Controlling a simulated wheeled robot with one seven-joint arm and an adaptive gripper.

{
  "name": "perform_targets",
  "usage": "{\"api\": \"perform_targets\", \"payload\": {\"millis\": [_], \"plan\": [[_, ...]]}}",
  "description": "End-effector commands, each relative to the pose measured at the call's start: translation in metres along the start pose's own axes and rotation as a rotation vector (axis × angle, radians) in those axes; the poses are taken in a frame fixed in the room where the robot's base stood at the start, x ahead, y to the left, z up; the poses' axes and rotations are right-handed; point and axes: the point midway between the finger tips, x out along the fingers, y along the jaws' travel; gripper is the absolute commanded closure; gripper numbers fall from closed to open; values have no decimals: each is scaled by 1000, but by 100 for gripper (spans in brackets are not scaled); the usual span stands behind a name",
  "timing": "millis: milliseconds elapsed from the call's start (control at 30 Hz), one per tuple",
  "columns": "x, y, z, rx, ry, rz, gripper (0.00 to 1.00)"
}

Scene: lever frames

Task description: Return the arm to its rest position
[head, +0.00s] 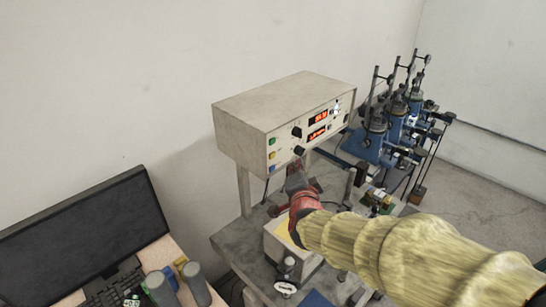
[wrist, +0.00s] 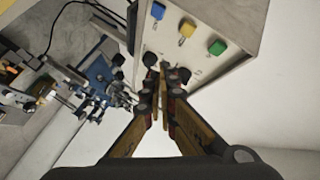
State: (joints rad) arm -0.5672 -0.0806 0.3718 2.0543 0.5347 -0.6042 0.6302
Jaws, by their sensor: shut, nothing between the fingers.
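My arm (head: 400,248) has a pale yellow sleeve and reaches in from the lower right in the head view. My gripper (head: 294,168) is at its red end, at the lower edge of the control box (head: 262,105). In the wrist view my gripper (wrist: 164,80) has its fingertips together with nothing between them. The tips overlap the panel close to a black knob (wrist: 149,59). I cannot tell whether they touch the panel.
The box front has lit red displays (head: 318,117) and green, yellow and blue buttons. It stands on posts above a grey bench (head: 232,244). Blue test rigs (head: 375,146) stand behind to the right. A dark monitor (head: 80,235) is at the lower left.

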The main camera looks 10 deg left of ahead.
Motion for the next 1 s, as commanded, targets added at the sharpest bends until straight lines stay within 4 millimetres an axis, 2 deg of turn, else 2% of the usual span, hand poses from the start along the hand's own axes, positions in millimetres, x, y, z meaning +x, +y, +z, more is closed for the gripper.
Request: {"api": "perform_targets", "payload": {"millis": [400,467,567,667,700,767,867,1000], "plan": [[0,1,1,-18,-4,3,100],[0,7,10,-48,-35,23,100],[-5,28,40,-139,-150,85,100],[-27,63,82,-280,-334,166,100],[-42,74,95,-342,-412,191,100],[-66,92,105,-427,-514,224,100],[-110,128,107,-558,-661,278,100],[-181,185,86,-718,-825,358,100]]}}
